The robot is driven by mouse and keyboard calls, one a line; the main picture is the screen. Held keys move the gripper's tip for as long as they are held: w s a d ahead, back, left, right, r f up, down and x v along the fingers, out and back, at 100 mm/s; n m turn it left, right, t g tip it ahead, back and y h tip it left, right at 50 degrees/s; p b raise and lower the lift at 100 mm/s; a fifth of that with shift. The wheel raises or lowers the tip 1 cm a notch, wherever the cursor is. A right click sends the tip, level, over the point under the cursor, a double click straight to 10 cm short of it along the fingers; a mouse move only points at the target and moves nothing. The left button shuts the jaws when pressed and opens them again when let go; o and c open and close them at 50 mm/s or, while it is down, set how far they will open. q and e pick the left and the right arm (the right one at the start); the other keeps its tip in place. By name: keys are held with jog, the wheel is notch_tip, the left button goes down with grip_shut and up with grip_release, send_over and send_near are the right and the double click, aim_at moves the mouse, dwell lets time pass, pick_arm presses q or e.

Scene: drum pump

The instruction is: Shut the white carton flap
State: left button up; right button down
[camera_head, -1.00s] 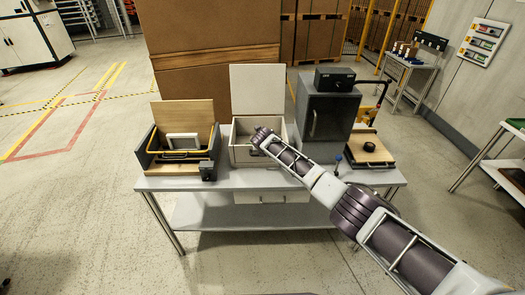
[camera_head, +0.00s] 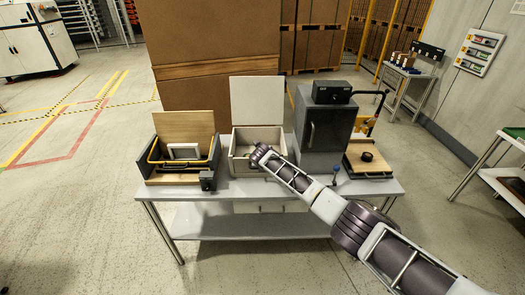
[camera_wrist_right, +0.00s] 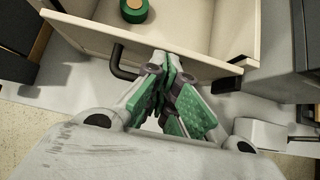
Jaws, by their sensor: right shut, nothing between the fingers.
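The white carton (camera_head: 240,165) sits in the middle of the grey table, and its white flap (camera_head: 257,103) stands upright at the back edge, so the carton is open. In the right wrist view the carton's pale front wall (camera_wrist_right: 205,68) lies just beyond the fingers, with a green roll (camera_wrist_right: 134,11) inside. My right gripper (camera_head: 258,155) is at the carton's front part, below the raised flap. In the wrist view its green-padded fingers (camera_wrist_right: 170,60) are together and empty, close to the front wall; contact is unclear. My left gripper is out of view.
A tray-like box with a wooden lid (camera_head: 185,127) stands left of the carton. A dark grey cabinet (camera_head: 322,130) stands close on the right, with a wooden board (camera_head: 375,165) beyond it. A large brown box (camera_head: 215,75) rises behind the table (camera_head: 220,188).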

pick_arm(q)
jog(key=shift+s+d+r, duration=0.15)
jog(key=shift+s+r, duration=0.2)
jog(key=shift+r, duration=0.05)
pick_arm(e)
jog(key=s+r, duration=0.3)
jog(key=r, duration=0.7)
jog(key=shift+s, duration=0.3)
